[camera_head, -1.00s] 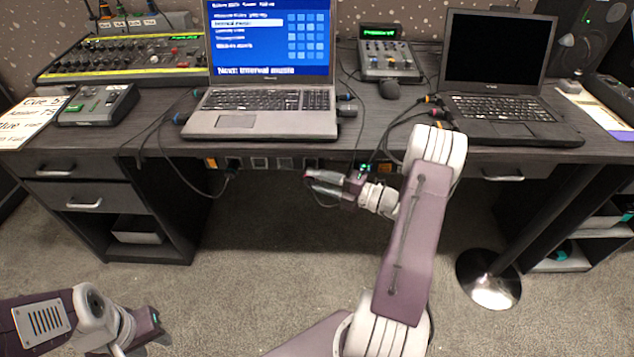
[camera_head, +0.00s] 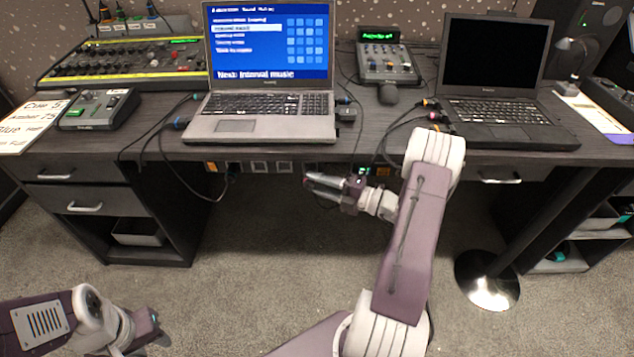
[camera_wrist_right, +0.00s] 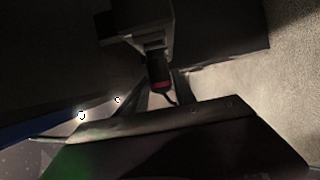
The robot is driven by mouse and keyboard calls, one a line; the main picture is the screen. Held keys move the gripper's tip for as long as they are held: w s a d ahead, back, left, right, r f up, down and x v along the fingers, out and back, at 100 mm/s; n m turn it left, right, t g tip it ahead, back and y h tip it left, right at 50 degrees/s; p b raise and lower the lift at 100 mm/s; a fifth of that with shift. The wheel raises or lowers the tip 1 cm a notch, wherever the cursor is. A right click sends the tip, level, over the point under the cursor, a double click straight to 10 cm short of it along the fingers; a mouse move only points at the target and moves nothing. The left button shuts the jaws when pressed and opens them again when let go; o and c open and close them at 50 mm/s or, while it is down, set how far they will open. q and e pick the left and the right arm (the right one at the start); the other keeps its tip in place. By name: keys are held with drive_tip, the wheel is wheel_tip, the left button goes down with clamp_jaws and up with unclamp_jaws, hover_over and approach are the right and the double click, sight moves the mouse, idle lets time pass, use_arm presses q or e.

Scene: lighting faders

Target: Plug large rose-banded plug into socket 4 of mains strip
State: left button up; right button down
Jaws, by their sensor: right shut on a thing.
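The mains strip (camera_head: 271,167) runs along the underside of the desk's front edge, with an orange switch at its left end and several pale sockets. A black plug with a cable (camera_head: 233,169) sits at its left part. My right gripper (camera_head: 322,184) is just below and in front of the strip, pointing left. In the right wrist view, a dark plug with a rose-red band (camera_wrist_right: 160,74) is between the fingers, its cable trailing down; the gripper is shut on it. Whether the plug touches a socket is hidden. My left gripper (camera_head: 157,330) is low at the left, apart from everything; its jaw opening is unclear.
The desk (camera_head: 380,125) carries a grey laptop (camera_head: 262,115), a black laptop (camera_head: 505,115), mixers and loose cables. Drawers (camera_head: 95,200) stand at the left, and a round metal foot (camera_head: 488,280) at the right. The carpet beneath the middle is clear.

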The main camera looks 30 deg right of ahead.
drive_tip(key=shift+w+d+r+p, duration=0.1)
drive_tip(key=shift+w+p, duration=0.15)
drive_tip(key=shift+p, duration=0.1)
drive_tip(key=shift+w+d+p, duration=0.35)
drive_tip(key=shift+w+p, duration=0.15)
drive_tip(key=shift+w, duration=0.05)
idle(0.7)
idle(0.3)
drive_tip(key=shift+w+d+p, duration=0.1)
drive_tip(key=shift+p, duration=0.3)
drive_tip(key=shift+d, duration=0.1)
drive_tip(key=c, duration=0.9)
unclamp_jaws()
drive_tip(key=shift+r, duration=0.1)
drive_tip(key=shift+c, duration=0.2)
